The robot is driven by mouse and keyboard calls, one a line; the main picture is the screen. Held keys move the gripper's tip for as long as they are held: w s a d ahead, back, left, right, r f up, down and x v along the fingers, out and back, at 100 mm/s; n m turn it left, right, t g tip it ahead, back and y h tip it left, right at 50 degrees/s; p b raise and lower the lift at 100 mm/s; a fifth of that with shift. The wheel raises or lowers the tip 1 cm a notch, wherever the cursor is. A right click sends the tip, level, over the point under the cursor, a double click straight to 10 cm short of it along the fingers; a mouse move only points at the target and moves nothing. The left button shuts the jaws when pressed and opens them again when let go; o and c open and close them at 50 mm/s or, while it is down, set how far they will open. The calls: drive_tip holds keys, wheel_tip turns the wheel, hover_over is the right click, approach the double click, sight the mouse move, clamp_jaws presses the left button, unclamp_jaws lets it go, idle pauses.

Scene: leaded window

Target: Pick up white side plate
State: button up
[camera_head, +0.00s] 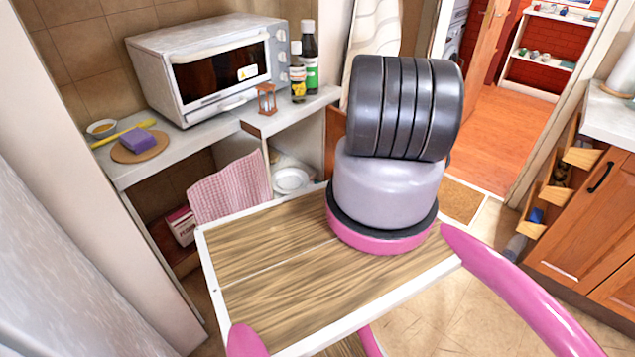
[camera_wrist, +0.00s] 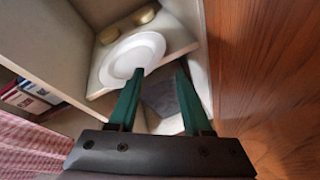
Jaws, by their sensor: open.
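The white side plate (camera_wrist: 125,57) lies on a pale shelf inside an open cupboard in the wrist view. It also shows in the head view (camera_head: 291,180), below the counter and left of my arm. My gripper (camera_wrist: 160,73) is open, with two green fingers and nothing between them. The left fingertip overlaps the plate's lower right rim in the picture; I cannot tell whether they touch. The right fingertip is clear of the plate, to its right. My arm hides the gripper in the head view.
Two tan round items (camera_wrist: 126,25) sit behind the plate on the shelf. A wooden panel (camera_wrist: 265,70) stands close on the right. A pink cloth (camera_head: 230,187) hangs left of the opening. A toaster oven (camera_head: 215,68) and bottles (camera_head: 309,60) stand on the counter.

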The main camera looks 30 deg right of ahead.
drive_tip(key=shift+s+r, duration=0.15)
drive_tip(key=shift+s, duration=0.2)
drive_tip(key=shift+d, duration=0.1)
drive_tip(key=shift+c, duration=0.7)
drive_tip(key=w+a+f+n+g, duration=0.1)
drive_tip(key=w+a+f+n, duration=0.1)
drive_tip(key=n, duration=1.1)
drive_tip(key=w+a+f+n+g, duration=0.1)
drive_tip(key=w+n, duration=0.3)
drive_tip(key=n, duration=1)
drive_tip(key=shift+w+a+f, duration=0.3)
drive_tip(key=shift+a+f, duration=0.1)
drive_tip(key=shift+a, duration=0.5)
clamp_jaws()
